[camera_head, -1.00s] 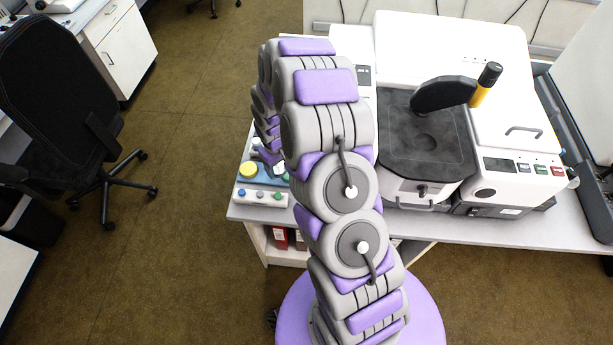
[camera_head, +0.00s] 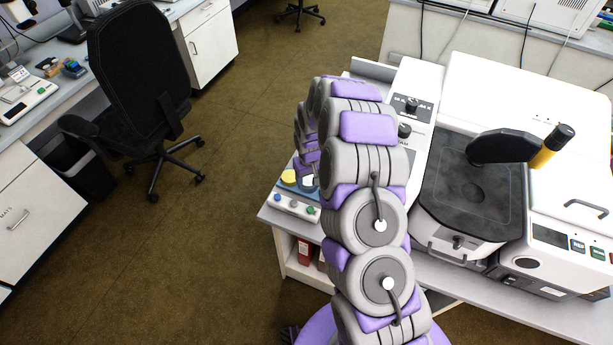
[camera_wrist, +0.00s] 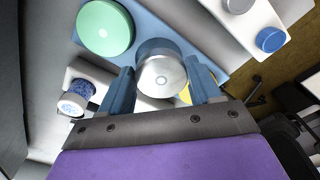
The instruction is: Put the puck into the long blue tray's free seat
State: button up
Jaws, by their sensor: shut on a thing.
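In the wrist view my gripper (camera_wrist: 162,66) is shut on a silver round puck (camera_wrist: 162,77), one blue finger at each side. The puck is over or at the long blue tray (camera_wrist: 190,28). A darker blue-grey crescent shows at its far edge; I cannot tell whether it is a seat or the puck's side, nor whether the puck touches the tray. A green disc (camera_wrist: 104,27) sits on the tray at the upper left. A yellow disc (camera_wrist: 184,95) is partly hidden by the right finger. In the head view my arm hides the gripper and much of the tray (camera_head: 299,188).
A white rack with blue, white and green round tops (camera_head: 298,206) stands at the bench's front left. In the wrist view a blue-patterned white piece (camera_wrist: 78,98) lies left of my gripper.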

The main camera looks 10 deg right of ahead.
jog(key=shift+d+f, duration=0.35)
jog(key=shift+f, duration=0.1)
jog(key=shift+d+r, duration=0.15)
jog(key=shift+d, duration=0.1)
jog(key=shift+a, duration=1.1)
jog(key=shift+d+f, duration=0.3)
jog(key=shift+d, duration=0.1)
jog(key=shift+a, duration=0.5)
jog(key=shift+d+f, duration=0.1)
jog(key=shift+d, duration=0.75)
jog(key=shift+a, duration=0.1)
